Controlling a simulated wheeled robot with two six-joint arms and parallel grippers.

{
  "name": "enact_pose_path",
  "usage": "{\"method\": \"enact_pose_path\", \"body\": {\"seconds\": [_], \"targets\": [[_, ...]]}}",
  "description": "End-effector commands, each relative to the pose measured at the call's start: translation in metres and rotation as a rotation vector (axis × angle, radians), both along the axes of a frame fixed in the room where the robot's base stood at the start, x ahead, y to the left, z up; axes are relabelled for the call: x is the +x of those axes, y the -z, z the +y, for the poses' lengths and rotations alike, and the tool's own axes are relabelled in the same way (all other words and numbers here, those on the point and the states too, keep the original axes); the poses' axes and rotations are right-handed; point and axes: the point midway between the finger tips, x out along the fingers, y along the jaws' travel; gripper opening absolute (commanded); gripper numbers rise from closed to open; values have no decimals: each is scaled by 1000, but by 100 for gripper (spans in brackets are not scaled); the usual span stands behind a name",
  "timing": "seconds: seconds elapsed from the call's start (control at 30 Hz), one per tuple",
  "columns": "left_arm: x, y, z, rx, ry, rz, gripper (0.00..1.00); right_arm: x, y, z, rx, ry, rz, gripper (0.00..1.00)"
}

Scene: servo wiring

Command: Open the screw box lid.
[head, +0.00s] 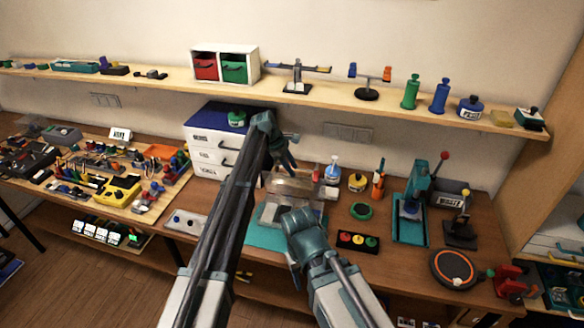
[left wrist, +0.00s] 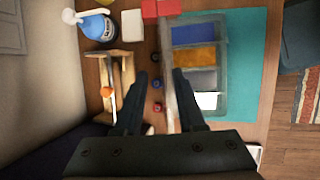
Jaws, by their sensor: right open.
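The screw box (left wrist: 222,80) is a clear case with blue, orange, grey and white compartments on a teal mat (left wrist: 245,50). Its see-through lid (left wrist: 168,95) stands raised along the box's rear edge, seen nearly edge-on; the raised lid also shows in the head view (head: 292,188). My left gripper (left wrist: 163,78) is open, its fingers apart above the rear edge of the box. The lid's edge appears between them; I cannot tell whether either finger touches it. My right gripper (head: 291,262) is open in front of the box and hides part of it.
A white drawer unit (head: 205,158) stands left of the box. A spray bottle (head: 333,170), a green ring (head: 361,211) and a button panel (head: 358,242) are to the right. A teal press (head: 413,205) stands farther right. A shelf (head: 330,95) runs above the bench.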

Motion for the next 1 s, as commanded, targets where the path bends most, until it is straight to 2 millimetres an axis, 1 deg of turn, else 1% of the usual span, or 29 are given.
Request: {"method": "enact_pose_path", "body": {"seconds": [0.03,0.2,1.0], "targets": [[-1,-5,1,0,0,0,39,0,-5,0,0,1,0,50],[-2,-16,6,0,0,0,39,0,-15,0,1,3,0,50],[-9,-63,29,0,-1,0,39,0,-63,0,1,7,1,50]]}}
